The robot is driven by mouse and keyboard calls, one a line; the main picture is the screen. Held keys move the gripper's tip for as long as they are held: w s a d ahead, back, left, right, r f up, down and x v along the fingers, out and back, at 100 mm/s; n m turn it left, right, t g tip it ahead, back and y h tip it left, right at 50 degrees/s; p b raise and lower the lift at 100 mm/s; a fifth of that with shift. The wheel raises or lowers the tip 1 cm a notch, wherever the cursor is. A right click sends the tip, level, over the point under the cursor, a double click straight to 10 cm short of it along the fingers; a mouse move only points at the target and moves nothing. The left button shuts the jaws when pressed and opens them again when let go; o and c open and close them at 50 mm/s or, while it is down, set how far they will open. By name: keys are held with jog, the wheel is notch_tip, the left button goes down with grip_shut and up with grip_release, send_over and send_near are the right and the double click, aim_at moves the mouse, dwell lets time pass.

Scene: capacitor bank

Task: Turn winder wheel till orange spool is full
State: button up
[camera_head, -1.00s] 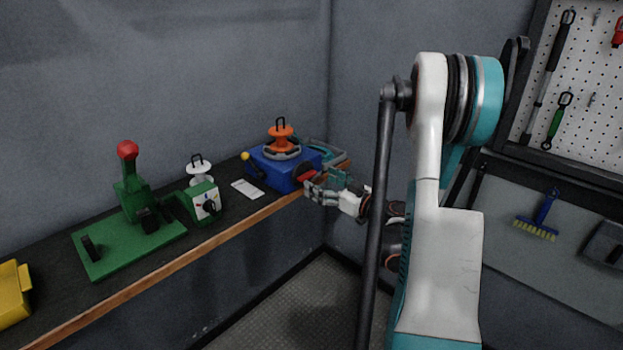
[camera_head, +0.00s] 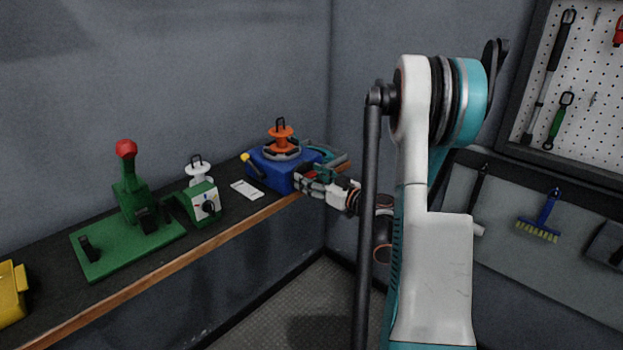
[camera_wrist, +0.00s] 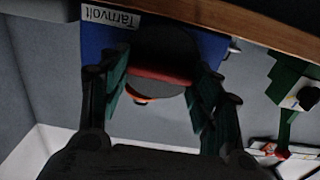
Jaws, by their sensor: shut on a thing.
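The blue winder box (camera_head: 266,172) stands at the right end of the bench with the orange spool (camera_head: 281,135) on top. How full the spool is cannot be told at this size. The winder wheel (camera_wrist: 160,76), dark and round with a red bar across it, is on the box's near face in the wrist view. My gripper (camera_head: 303,181) is at that face and hides most of the wheel in the head view. In the wrist view its fingers lie on both sides of the wheel and are shut on it.
A yellow-tipped lever (camera_head: 248,162) sticks out at the winder's left. A white card (camera_head: 247,190), a green box with a dial (camera_head: 203,207), a white spool (camera_head: 199,166) and a green press with a red ball (camera_head: 126,149) stand further left. A wall is close behind the bench (camera_head: 160,276).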

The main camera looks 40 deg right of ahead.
jog(key=shift+m, duration=0.3)
jog(key=m, duration=0.3)
jog(key=shift+d+m, duration=0.1)
jog(key=shift+m, duration=0.2)
jog(key=m, duration=0.4)
jog(key=shift+f+m, duration=0.1)
jog(key=shift+m, duration=0.2)
jog(key=m, duration=0.4)
jog(key=shift+d, duration=0.1)
jog(key=m, duration=0.4)
jog(key=shift+f+m, duration=0.15)
jog(key=shift+m, duration=0.45)
jog(key=o, duration=1.1)
jog(key=shift+c, duration=0.2)
